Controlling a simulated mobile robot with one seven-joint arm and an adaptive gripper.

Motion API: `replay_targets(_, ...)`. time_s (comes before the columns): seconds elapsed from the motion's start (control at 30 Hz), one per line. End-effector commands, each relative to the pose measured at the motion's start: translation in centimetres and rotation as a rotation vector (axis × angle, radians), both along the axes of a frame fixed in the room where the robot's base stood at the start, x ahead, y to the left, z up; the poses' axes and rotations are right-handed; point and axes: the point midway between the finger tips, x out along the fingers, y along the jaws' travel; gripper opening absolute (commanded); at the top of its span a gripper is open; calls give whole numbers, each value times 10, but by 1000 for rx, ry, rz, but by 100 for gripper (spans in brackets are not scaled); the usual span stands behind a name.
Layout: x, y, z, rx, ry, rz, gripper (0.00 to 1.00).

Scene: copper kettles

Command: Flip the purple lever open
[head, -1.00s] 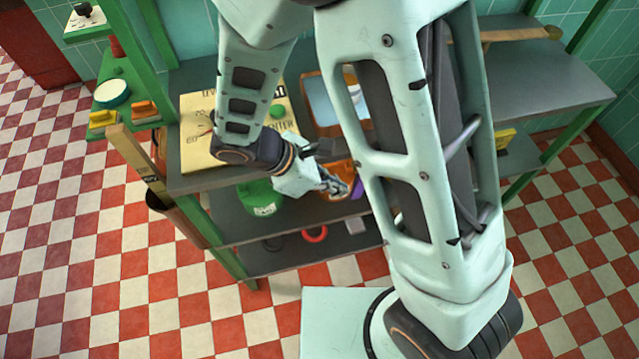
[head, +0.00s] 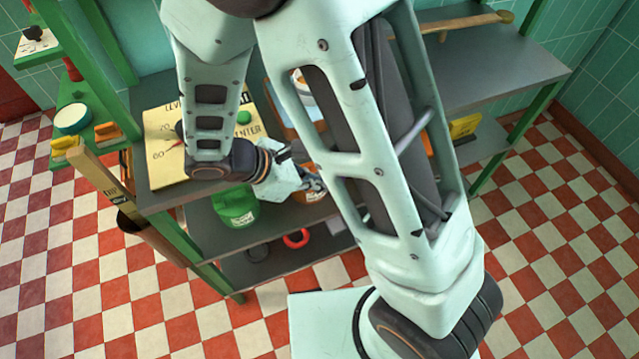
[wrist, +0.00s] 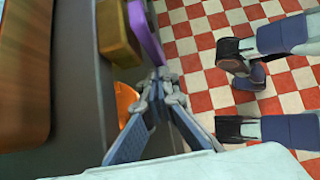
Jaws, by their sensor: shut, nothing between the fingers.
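The purple lever (wrist: 147,35) shows in the wrist view as a curved purple bar beside a brownish-yellow block (wrist: 116,32), at the shelf's edge. My gripper (wrist: 161,76) is shut and empty, with its fingertips close to the lever's lower end. I cannot tell whether they touch. In the head view my gripper (head: 320,184) is at the shelf unit's front, below the top board. The lever is hidden there behind my arm.
An orange object (wrist: 126,102) lies beside my fingers. A green container (head: 236,205) stands left of my gripper, and a red ring (head: 296,238) lies on the lower shelf. A cream dial board (head: 165,150) sits above. The checkered floor in front is open.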

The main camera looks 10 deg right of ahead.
Motion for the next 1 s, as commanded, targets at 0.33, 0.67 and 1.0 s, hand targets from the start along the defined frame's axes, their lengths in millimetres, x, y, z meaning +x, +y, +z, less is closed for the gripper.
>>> replay_targets(0.33,-9,-1,3,-17,17,-15,0)
replay_targets(0.67,-17,37,46,-4,-2,-2,0)
replay_targets(1.0,-21,51,62,-1,-6,1,0)
